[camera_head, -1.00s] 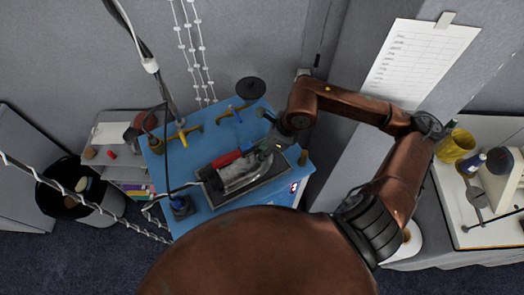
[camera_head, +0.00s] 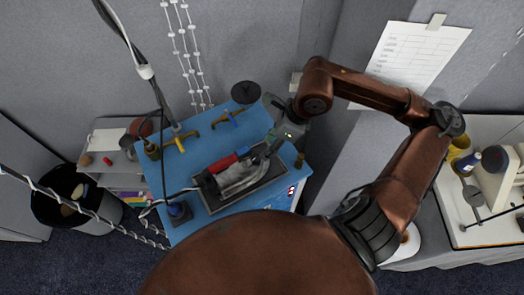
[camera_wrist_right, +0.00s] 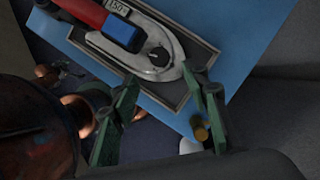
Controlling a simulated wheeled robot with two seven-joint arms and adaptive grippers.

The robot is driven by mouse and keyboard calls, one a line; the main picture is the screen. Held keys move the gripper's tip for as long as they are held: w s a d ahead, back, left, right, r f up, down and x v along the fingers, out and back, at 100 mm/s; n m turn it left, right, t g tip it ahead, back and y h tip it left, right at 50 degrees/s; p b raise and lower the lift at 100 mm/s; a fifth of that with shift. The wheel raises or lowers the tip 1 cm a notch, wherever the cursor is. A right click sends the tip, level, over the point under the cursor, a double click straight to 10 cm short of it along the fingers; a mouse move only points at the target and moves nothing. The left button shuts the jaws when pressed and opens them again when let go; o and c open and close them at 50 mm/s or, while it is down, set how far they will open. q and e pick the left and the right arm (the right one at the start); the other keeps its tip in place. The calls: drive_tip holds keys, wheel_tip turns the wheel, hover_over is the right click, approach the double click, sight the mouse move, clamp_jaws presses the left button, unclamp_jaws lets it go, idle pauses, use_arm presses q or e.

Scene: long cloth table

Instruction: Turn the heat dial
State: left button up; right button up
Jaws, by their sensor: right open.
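An iron (camera_head: 240,179) with a red handle (camera_head: 222,163) lies on a dark-framed grey rest on the blue table. In the right wrist view, the iron's pale body (camera_wrist_right: 110,47) carries a "150°" label, a blue block and a round dark dial (camera_wrist_right: 158,57) near its right end. My right gripper (camera_head: 268,150) is over the right end of the iron in the head view. In the wrist view its green fingers (camera_wrist_right: 162,78) are apart, one on each side below the dial, with nothing between them. I cannot tell whether they touch the iron. My left gripper is not in view.
A small brass cylinder (camera_wrist_right: 200,131) stands near the right finger. Cables cross the left side. A wall stands close on the right.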

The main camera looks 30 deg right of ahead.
drive_tip(key=v, duration=0.3)
drive_tip(key=shift+s+d+r, duration=0.1)
drive_tip(key=shift+s+r, duration=0.05)
drive_tip(key=shift+r, duration=0.2)
drive_tip(key=shift+r, duration=0.1)
